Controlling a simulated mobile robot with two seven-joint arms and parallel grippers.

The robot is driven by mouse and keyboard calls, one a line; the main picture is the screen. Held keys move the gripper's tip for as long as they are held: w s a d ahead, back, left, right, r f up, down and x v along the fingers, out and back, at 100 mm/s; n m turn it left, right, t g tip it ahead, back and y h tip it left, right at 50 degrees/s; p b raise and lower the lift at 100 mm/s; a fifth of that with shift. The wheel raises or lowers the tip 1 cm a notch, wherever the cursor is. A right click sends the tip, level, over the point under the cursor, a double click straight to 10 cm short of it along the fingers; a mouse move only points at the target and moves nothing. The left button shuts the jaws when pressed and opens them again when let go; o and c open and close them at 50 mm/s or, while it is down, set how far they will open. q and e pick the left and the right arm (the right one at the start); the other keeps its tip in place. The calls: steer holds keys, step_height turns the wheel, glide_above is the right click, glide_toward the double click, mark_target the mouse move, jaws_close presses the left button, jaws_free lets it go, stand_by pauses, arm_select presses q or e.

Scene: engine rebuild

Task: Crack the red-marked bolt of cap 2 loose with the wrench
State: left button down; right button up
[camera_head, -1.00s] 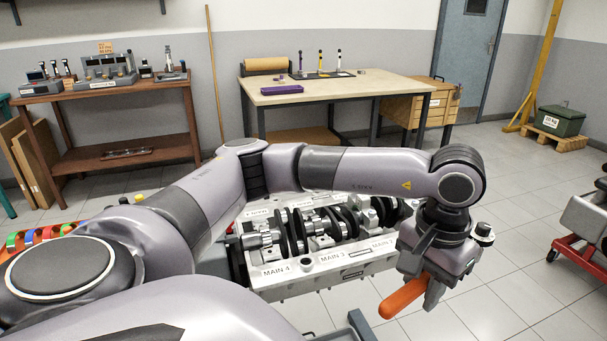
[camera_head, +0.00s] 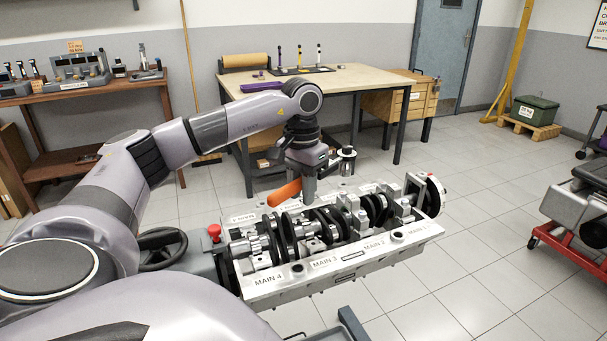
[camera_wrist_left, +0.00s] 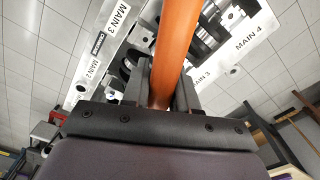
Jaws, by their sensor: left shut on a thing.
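My left gripper (camera_head: 308,188) is shut on an orange handle (camera_head: 285,193), which I take to be the wrench's; its working end is not clear. The gripper hangs over the far side of the engine block (camera_head: 340,265), above the crankshaft. In the left wrist view the orange handle (camera_wrist_left: 175,45) runs up between the fingers (camera_wrist_left: 160,88). The MAIN 2 label (camera_head: 374,245) is on the block's near rail, with a pale main cap (camera_head: 347,204) beyond it. I cannot make out a red mark on any bolt. My right gripper is not in view.
A red knob (camera_head: 214,231) sits on the stand at the block's left end. Behind stand a workbench (camera_head: 350,83) with tools and a wooden drawer unit (camera_head: 400,103). At the right is a red wheeled stand (camera_head: 570,240). Floor right of the block is clear.

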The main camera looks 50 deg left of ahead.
arm_select(q)
step_height(320, 180, down, 4)
steer(key=b, duration=0.3)
stand_by(0.3)
steer(key=shift+s, duration=0.15)
stand_by(0.7)
steer(key=shift+f+b, duration=0.4)
steer(key=shift+f, duration=0.1)
stand_by(0.4)
steer(key=shift+f+b, duration=0.4)
steer(key=shift+f, duration=0.25)
stand_by(0.5)
steer(key=shift+d, duration=0.2)
steer(key=shift+w+d+n+p, duration=0.25)
steer(key=shift+d+n+p, duration=0.1)
steer(key=shift+d+n, duration=0.3)
steer(key=shift+d, duration=0.15)
stand_by(0.4)
